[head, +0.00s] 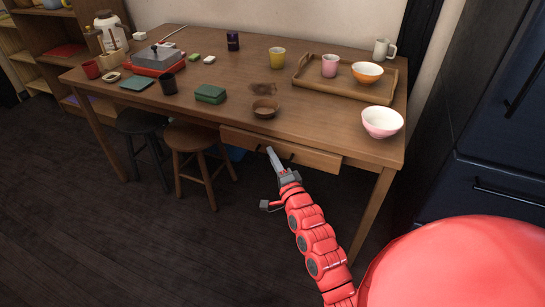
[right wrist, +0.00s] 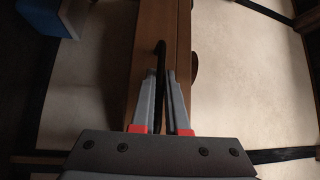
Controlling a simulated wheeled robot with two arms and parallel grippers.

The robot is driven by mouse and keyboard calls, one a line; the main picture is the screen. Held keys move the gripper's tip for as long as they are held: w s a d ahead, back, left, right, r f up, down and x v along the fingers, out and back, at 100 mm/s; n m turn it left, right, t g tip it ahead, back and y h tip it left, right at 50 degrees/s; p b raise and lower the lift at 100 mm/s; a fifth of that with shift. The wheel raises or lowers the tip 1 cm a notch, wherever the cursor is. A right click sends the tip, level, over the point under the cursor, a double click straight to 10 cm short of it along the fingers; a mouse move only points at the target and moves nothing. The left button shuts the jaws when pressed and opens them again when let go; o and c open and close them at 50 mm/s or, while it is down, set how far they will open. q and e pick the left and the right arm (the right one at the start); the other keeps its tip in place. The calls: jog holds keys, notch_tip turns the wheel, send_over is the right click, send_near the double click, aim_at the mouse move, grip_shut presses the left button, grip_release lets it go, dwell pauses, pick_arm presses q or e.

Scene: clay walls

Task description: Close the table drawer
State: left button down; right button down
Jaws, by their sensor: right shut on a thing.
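The wooden table (head: 235,72) has a drawer (head: 312,158) under its front edge, right of the stools. The drawer front looks close to the table's edge; how far it stands out is hard to tell. My right gripper (head: 270,152) is at the drawer front. In the right wrist view its fingers (right wrist: 161,80) are shut around the dark curved handle (right wrist: 160,48), with the wooden drawer front (right wrist: 147,30) beyond. My left gripper is not in view.
Two stools, one dark (head: 140,122) and one brown (head: 190,137), stand left of the drawer. A pink bowl (head: 382,122), a brown bowl (head: 265,107) and a tray (head: 310,88) are on the table. Dark blue cabinets (head: 490,170) stand at right. The floor in front is clear.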

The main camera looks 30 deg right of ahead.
aim_at(279, 151)
jog(key=shift+f, duration=0.1)
jog(key=w+d+b, duration=0.2)
jog(key=b, duration=0.1)
jog(key=shift+d+f, duration=0.25)
jog(key=shift+w+d+r, duration=0.15)
jog(key=shift+w+d, duration=0.05)
jog(key=shift+d, duration=0.1)
jog(key=shift+r, duration=0.25)
jog(key=c, duration=1.1)
grip_release()
jog(key=shift+f, duration=0.1)
jog(key=shift+o, duration=0.9)
jog(key=shift+s+f, duration=0.1)
